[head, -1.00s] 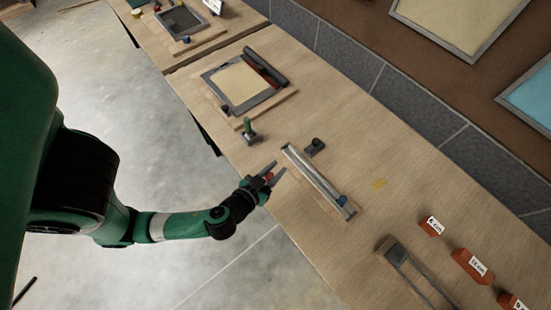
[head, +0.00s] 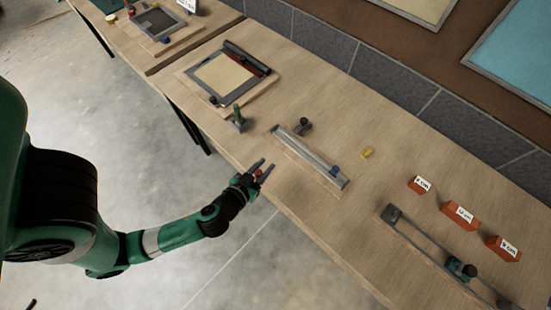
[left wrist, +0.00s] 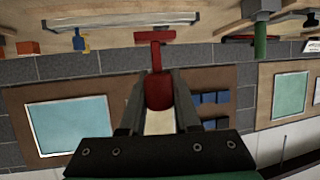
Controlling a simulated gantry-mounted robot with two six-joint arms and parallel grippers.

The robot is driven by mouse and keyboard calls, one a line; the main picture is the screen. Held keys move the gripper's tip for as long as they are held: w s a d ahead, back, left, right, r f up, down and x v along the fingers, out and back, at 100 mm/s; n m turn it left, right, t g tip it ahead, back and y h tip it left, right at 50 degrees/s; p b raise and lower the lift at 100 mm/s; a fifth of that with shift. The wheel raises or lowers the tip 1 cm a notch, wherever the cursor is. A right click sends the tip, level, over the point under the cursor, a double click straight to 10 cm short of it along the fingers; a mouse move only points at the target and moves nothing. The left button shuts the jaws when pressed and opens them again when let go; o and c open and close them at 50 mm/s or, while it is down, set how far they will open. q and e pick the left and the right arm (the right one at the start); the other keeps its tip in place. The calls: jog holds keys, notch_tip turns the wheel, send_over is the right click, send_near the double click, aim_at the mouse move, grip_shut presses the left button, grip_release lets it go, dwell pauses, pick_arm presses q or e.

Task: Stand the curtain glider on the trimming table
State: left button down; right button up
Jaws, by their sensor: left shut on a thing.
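My left gripper (head: 264,168) is shut on a small red piece (head: 258,173), apparently the curtain glider. The gripper is near the front edge of the long wooden table (head: 325,225), left of a board with a pale metal rail. In the left wrist view the red piece (left wrist: 159,88) has a rounded body between the fingers (left wrist: 157,95) and a T-shaped end beyond their tips. The fingers hide part of its body. I cannot tell whether it touches the table. No label shows which table is the trimming table. My right gripper is not in view.
The rail board (head: 310,157) has a blue knob (head: 334,171). A green-handled tool (head: 238,118) stands left of it. Orange size blocks (head: 459,215) and a long dark sliding frame (head: 425,245) lie to the right. The wooden top between rail board and frame is mostly clear.

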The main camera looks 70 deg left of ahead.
pick_arm(q)
jog(key=w+a+f, duration=0.6)
jog(key=shift+a+f+b, duration=0.2)
jog(key=shift+f+b, duration=0.1)
jog(key=shift+b, duration=0.05)
jog(key=shift+w+a+f, duration=0.25)
jog(key=shift+w+f, duration=0.05)
jog(key=shift+w+a+f+b, duration=0.15)
jog(key=shift+f+b, duration=0.9)
jog(key=shift+f, duration=0.75)
jog(key=shift+f, duration=0.2)
jog(key=c, duration=0.6)
grip_release()
jog(key=shift+r, duration=0.15)
